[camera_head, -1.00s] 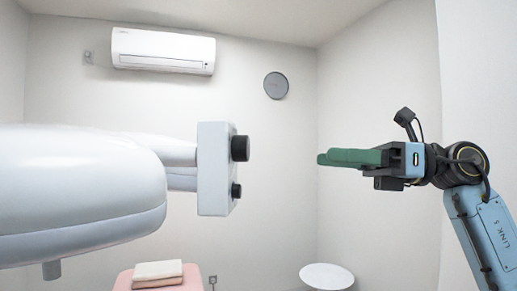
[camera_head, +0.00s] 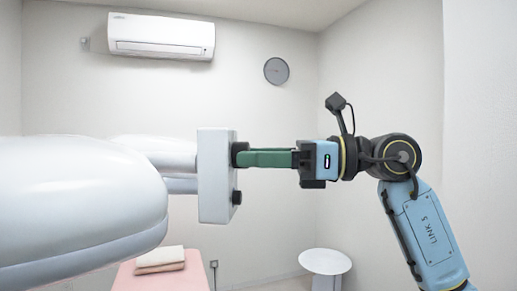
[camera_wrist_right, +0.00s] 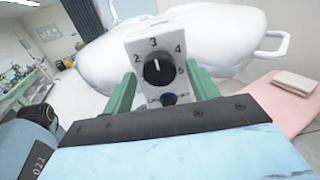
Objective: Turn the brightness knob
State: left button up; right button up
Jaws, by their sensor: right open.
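The brightness knob is the larger black knob (camera_wrist_right: 158,69) on a pale control box, with a dial numbered around it; its white pointer line is near the 3. In the head view the upper knob (camera_head: 239,150) is partly hidden by my right gripper (camera_head: 245,158). The control box (camera_head: 214,195) is fixed to the white lamp arm. My right gripper's green fingers (camera_wrist_right: 160,88) are open, one on each side of the knob in the wrist view; I cannot tell whether they touch it. My left gripper is not in view.
A smaller lower knob (camera_head: 236,197) sits just below, close under the fingers. The large white lamp head (camera_head: 75,210) fills the left. A pink bed (camera_head: 190,275) with folded towels (camera_head: 160,258) and a round white stool (camera_head: 325,262) stand below. Space right of the box holds only my arm.

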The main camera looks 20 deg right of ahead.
jog(key=shift+a, duration=0.2)
jog(key=shift+c, duration=0.2)
jog(key=c, duration=0.9)
jog(key=shift+c, duration=0.3)
jog(key=shift+w+d+n+b, duration=0.1)
jog(key=shift+n+b, duration=1.5)
jog(key=shift+n, duration=1.3)
jog(key=shift+w+n+b, duration=0.1)
jog(key=shift+n+b, duration=1.45)
jog(key=shift+n, duration=1.35)
